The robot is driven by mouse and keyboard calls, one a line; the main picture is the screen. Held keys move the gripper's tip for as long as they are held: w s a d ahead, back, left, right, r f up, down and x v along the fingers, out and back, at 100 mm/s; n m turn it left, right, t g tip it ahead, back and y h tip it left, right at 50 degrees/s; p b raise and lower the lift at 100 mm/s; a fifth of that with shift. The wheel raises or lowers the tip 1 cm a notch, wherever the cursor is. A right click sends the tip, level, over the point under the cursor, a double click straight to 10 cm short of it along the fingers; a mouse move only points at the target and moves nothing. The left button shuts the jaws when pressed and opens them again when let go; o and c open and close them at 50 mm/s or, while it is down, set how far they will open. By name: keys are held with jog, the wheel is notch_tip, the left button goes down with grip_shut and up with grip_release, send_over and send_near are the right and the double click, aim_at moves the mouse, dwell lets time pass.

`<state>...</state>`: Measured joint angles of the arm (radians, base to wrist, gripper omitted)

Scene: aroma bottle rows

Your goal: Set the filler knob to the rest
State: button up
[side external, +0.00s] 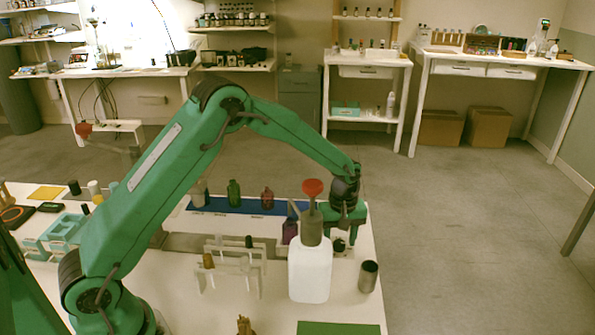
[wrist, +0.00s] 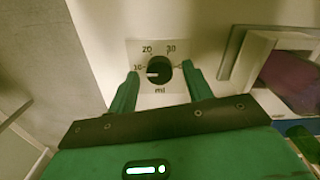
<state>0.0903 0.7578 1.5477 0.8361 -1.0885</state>
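The filler knob (wrist: 159,70) is a round black dial on a pale scale plate (wrist: 181,89) marked 10, 20, 30 and ml; a further mark at the right is partly hidden. Its white pointer mark faces left, near the 10 side. No rest mark is readable. My gripper (wrist: 164,75) is open, one green finger on each side of the knob, with visible gaps to it.
A purple bottle (side external: 290,231) stands left of the filler; a purple item in a pale frame (wrist: 296,80) shows right of the knob. A blue strip (side external: 225,206) holds bottles.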

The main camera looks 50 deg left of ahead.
aim_at(338, 242)
jog(key=shift+r, duration=3.85)
jog(key=shift+r, duration=0.1)
jog(key=shift+s+a+r, duration=0.1)
jog(key=shift+a+r, duration=0.05)
jog(key=shift+r, duration=0.05)
jog(key=s+a+r+m+t, duration=0.1)
jog(key=s+a+r+m, duration=0.15)
jog(key=s+r, duration=0.4)
jog(key=s+a+r+m+t, duration=0.2)
jog(key=s+r+m, duration=0.1)
jog(key=s+r, duration=0.3)
jog(key=s+r+m+t, duration=0.2)
jog(key=s+m, duration=0.4)
jog(key=s, duration=1.1)
jog(key=shift+s+r+t, duration=0.15)
jog(key=shift+r+t, duration=0.15)
jog(key=shift+r, duration=0.25)
